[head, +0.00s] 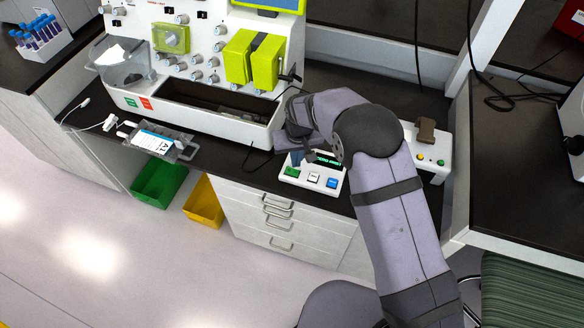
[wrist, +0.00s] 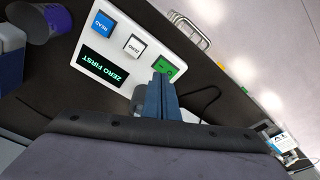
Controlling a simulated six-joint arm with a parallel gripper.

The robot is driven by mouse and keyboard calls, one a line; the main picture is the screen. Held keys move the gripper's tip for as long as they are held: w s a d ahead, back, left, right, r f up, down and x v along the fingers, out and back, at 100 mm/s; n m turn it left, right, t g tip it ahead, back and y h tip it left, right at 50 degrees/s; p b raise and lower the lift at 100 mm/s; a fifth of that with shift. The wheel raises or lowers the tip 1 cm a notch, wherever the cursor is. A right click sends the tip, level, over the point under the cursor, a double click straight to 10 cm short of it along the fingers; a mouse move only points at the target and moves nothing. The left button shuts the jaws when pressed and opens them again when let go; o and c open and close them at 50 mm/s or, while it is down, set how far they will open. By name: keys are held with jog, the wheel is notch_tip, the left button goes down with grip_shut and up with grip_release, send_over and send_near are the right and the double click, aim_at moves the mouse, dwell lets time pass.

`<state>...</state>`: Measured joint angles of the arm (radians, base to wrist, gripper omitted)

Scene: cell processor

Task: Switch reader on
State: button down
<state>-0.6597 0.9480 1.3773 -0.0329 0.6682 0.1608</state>
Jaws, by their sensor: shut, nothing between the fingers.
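The reader is a small white box (head: 300,184) near the counter's front edge, also in the wrist view (wrist: 118,17). It has a green button (head: 291,172), a white ZERO button (wrist: 134,45) and a blue READ button (wrist: 103,23). Its dark display (wrist: 104,69) is lit and shows "ZERO FIRST" in green. My gripper (wrist: 163,68) is shut and empty, its blue fingertips at the edge of the green button (wrist: 171,66), partly covering it. I cannot tell whether they touch it. In the head view my gripper (head: 297,158) is just above the reader's green-button end.
A large white machine (head: 200,118) with lime-green parts stands behind and to the left. Another white box (head: 430,150) with small coloured buttons is right of my arm. A bag with a label (head: 155,141) lies at left. Green (head: 158,181) and yellow bins (head: 204,203) are below the counter.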

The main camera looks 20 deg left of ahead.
aim_at(296, 173)
jog(key=shift+r+p, duration=0.95)
jog(key=shift+r, duration=0.8)
jog(key=s+d+f+n+g+h, duration=0.1)
jog(key=s+d+f+g+h, duration=0.25)
jog(key=s+d, duration=1.2)
jog(key=s+d+r+m+g+y, duration=0.1)
jog(key=s+d+r+m+y, duration=0.15)
jog(key=s+d+r, duration=0.75)
jog(key=w+d+r+m+t, duration=0.3)
jog(key=w+d+r+m, duration=0.1)
jog(key=d, duration=0.3)
jog(key=shift+d+r, duration=0.25)
jog(key=shift+r, duration=0.25)
jog(key=shift+w+m, duration=0.1)
jog(key=shift+m, duration=0.15)
